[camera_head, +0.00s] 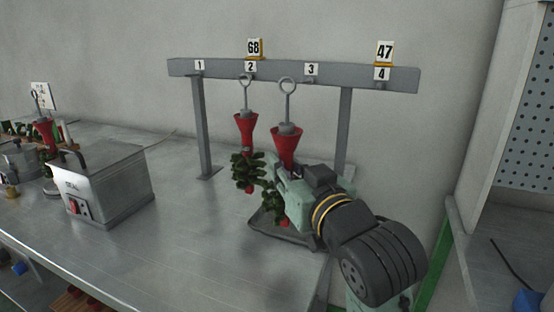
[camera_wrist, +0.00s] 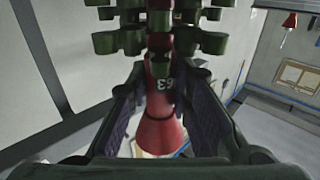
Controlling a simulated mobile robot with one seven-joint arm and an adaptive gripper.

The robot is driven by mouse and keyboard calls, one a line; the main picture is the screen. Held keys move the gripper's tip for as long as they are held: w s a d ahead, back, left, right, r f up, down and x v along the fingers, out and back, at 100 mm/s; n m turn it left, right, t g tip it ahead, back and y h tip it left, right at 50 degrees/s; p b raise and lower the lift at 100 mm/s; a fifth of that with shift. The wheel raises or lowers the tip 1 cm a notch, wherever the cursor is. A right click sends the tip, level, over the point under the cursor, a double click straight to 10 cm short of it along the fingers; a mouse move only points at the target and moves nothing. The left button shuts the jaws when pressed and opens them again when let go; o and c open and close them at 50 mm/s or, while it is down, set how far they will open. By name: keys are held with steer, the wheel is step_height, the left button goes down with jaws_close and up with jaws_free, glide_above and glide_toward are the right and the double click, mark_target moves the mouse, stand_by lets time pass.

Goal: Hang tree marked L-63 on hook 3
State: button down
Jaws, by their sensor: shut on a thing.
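My gripper (camera_head: 286,176) is shut on the tree marked 63, with its red cone (camera_head: 285,148) and ring-topped rod upright in front of the rack. The ring appears between labels 2 and 3; I cannot tell its depth to the rail. In the wrist view, my gripper (camera_wrist: 163,85) has a finger on each side of the red stem (camera_wrist: 160,105), which bears "63"; green wax parts (camera_wrist: 150,40) show beyond. Hook 3 (camera_head: 310,81) is small, below label 3, with nothing seen hanging on it. Another red and green tree (camera_head: 245,130) hangs at hook 2.
The grey rack (camera_head: 195,68) has labels 1 to 4, with plates 68 above 2 and 47 above 4. A dark tray (camera_head: 268,226) lies below. A metal box (camera_head: 112,185) and another tree (camera_head: 46,135) stand left. The bench front is clear.

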mark_target(294, 176)
steer(key=shift+w+d+r+p, duration=0.1)
steer(key=shift+w+r+p, duration=0.1)
steer(key=shift+p, duration=0.6)
steer(key=shift+w+d+f+p, duration=0.15)
steer(key=shift+w+p, duration=0.25)
steer(key=shift+p, duration=0.8)
steer(key=shift+w+d+p, duration=0.1)
steer(key=shift+w+p, duration=0.3)
steer(key=shift+p, duration=0.8)
steer(key=shift+w+d+f+b, duration=0.1)
steer(key=shift+w+d+b, duration=0.1)
steer(key=shift+w, duration=0.2)
steer(key=shift+w+d+f+b, duration=0.1)
steer(key=shift+w+b, duration=0.05)
steer(key=shift+w, duration=0.2)
steer(key=w+d, duration=0.1)
steer(key=w, duration=0.5)
steer(key=shift+d+f+b, duration=0.3)
steer(key=shift+d+b, duration=0.1)
steer(key=shift+b, duration=0.05)
steer(key=c, duration=1.4)
jaws_free()
steer(key=shift+o, duration=0.2)
